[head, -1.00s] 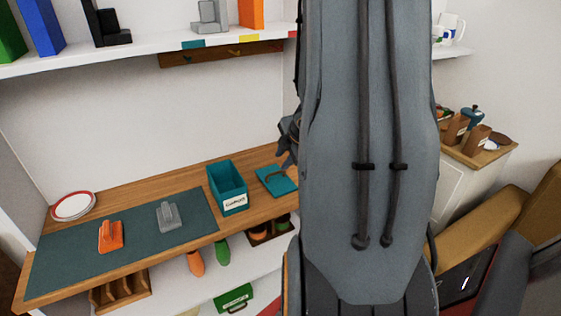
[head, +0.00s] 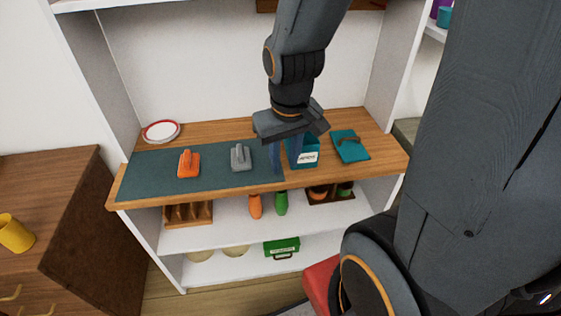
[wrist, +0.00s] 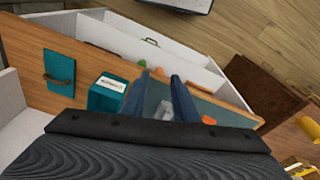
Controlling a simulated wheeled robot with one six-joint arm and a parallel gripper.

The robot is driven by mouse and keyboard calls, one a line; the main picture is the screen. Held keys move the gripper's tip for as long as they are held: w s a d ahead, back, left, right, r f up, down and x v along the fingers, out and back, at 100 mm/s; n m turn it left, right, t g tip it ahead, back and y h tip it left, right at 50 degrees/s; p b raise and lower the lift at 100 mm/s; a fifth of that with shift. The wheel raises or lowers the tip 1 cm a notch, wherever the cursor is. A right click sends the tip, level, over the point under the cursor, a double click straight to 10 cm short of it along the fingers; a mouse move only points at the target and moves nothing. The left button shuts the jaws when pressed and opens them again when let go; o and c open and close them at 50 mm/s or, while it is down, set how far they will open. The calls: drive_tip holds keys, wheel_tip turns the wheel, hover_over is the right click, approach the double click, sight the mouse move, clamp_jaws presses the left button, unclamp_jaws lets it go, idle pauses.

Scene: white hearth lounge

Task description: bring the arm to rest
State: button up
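My gripper (head: 287,168) hangs pointing down in front of the wooden shelf top (head: 368,124), by the labelled teal bin (head: 308,156). Its two blue-grey fingers are apart. In the wrist view the gripper (wrist: 160,78) is also open, with nothing held between the fingers. A grey handled block (head: 241,157) and an orange one (head: 189,164) rest on the dark green mat (head: 148,180). The grey block shows in the wrist view beyond the finger gap. My upper arm fills the right of the head view.
A teal panel with a handle (head: 350,146) lies right of the bin. A red-rimmed plate (head: 161,131) is at the back left. The lower shelf (head: 222,235) holds several things, including a green box (head: 282,247). A brown cabinet (head: 90,220) with a yellow mug (head: 15,233) stands left.

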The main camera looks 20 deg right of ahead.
drive_tip(key=shift+s+a, duration=0.45)
drive_tip(key=shift+a, duration=0.3)
drive_tip(key=shift+f, duration=0.2)
